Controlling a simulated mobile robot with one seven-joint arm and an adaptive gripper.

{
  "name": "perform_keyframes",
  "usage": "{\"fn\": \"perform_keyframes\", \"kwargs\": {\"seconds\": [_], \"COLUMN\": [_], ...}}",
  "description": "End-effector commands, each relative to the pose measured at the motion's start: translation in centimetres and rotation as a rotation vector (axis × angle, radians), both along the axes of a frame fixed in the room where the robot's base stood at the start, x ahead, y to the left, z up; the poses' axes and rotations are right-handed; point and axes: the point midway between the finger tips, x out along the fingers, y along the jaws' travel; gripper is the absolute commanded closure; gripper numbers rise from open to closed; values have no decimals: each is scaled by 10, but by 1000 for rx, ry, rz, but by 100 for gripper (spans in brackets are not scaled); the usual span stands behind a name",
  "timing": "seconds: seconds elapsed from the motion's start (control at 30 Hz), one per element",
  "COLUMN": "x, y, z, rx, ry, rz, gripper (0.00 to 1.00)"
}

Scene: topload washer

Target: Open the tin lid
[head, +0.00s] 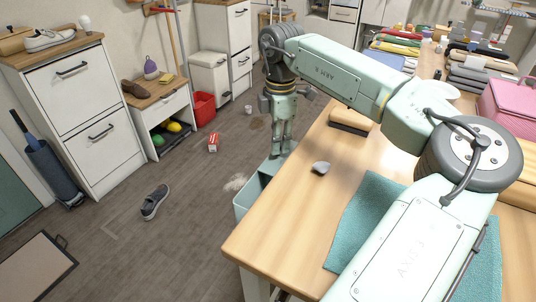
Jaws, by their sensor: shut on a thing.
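My gripper (278,150) points down at the table's far left edge, above or beside a teal bin (243,203). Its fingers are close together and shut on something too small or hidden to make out. I cannot pick out a tin or its lid for certain. A small grey rounded object (320,168) lies on the wooden table (285,225), to the right of the gripper and apart from it.
A teal towel (362,205) lies on the table under my arm. Folded clothes (480,78) and a pink case (510,105) stand at the back right. On the floor are a shoe (155,202), a red-and-white box (213,142) and a red bin (203,108). White cabinets line the left.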

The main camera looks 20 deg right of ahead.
Motion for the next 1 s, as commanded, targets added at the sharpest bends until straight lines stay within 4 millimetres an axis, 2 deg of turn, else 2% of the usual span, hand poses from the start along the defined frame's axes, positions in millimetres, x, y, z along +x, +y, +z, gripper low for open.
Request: {"fn": "perform_keyframes", "kwargs": {"seconds": [0.13, 0.4, 0.43, 0.7, 1.0], "x": [6, 6, 6, 6, 6], "y": [-8, -8, -8, -8, -8], "z": [1, 1, 1, 1, 1], "rx": [-3, -3, -3, -3, -2], "ry": [-3, -3, -3, -2, -2], "rz": [1, 1, 1, 1, 1], "gripper": [100, 100, 80, 62, 60]}}
